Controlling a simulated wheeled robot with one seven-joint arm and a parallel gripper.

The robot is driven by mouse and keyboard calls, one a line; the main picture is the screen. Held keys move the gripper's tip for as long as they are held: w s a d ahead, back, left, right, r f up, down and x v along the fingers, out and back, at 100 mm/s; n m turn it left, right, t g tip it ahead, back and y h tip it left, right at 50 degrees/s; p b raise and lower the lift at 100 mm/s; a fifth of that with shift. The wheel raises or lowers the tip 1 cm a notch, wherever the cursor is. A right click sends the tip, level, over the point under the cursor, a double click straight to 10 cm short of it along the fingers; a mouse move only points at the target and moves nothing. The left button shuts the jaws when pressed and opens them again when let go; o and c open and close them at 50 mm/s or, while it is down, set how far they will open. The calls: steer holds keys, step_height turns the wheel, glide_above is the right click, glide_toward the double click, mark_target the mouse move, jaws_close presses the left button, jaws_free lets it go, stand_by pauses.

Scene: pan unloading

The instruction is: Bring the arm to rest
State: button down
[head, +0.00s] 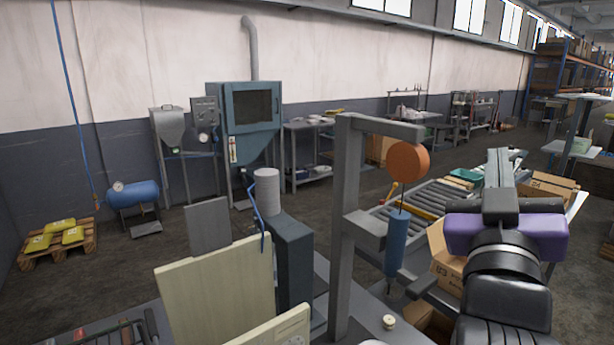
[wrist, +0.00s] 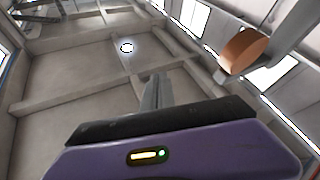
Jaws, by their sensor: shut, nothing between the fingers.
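My gripper (head: 498,155) is raised at the right of the head view, with its grey fingers pointing up and its purple body below them. In the wrist view the fingers (wrist: 157,82) are together, with nothing between them. They point toward the ceiling, clear of any object. My black arm links show below the purple body in the head view.
A grey post stand (head: 346,220) with an orange disc (head: 408,162) and a hanging blue cylinder (head: 396,243) stands left of my arm. The disc also shows in the wrist view (wrist: 243,51). Cardboard boxes (head: 447,262) and a roller conveyor (head: 415,203) are close by.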

steer(key=s+a+f+n+t+y+b, duration=0.1)
steer(key=s+a+f+n+y, duration=0.25)
steer(key=f, duration=0.35)
steer(key=s+a+f+n+y, duration=0.2)
steer(key=s+f+y, duration=0.25)
steer(key=f, duration=0.25)
steer(key=s+a+f+n+t+y+b, duration=0.1)
steer(key=s+a+f+n+y, duration=0.15)
steer(key=f+y, duration=0.35)
steer(key=s+d+f+m+g+h+b, duration=0.1)
steer(key=s+f+m+g+h, duration=0.1)
steer(key=s+f, duration=1)
steer(key=s+d+f+m+g+h+b, duration=0.2)
steer(key=s+f+m+g, duration=0.2)
steer(key=s+f, duration=0.8)
steer(key=s+g, duration=0.1)
steer(key=s, duration=0.2)
steer(key=shift+s+f+g, duration=0.3)
steer(key=shift+f+g, duration=0.1)
